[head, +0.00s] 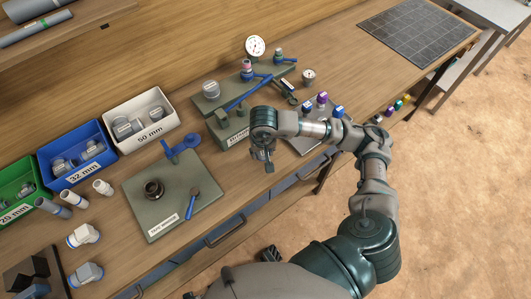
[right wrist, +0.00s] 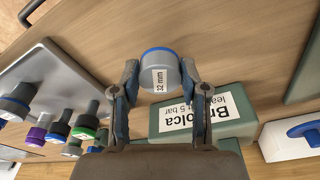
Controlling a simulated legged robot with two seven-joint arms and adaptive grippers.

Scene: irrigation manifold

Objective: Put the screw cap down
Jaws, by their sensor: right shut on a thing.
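The screw cap (right wrist: 159,62), grey with a blue rim and a "32 mm" label, is between the two fingers of my right gripper (right wrist: 160,82) in the right wrist view. The fingers are shut on its sides. In the head view my right gripper (head: 265,155) points down near the bench's front edge, in front of the green block with a white label. The cap is mostly hidden there by the gripper.
A green board (head: 160,218) with a dark ring and blue-handled tools lies left of the gripper. White, blue (head: 48,160) and green bins stand further left. A grey rack (right wrist: 55,75) holds several coloured caps. Bare wood shows between the board and the green block.

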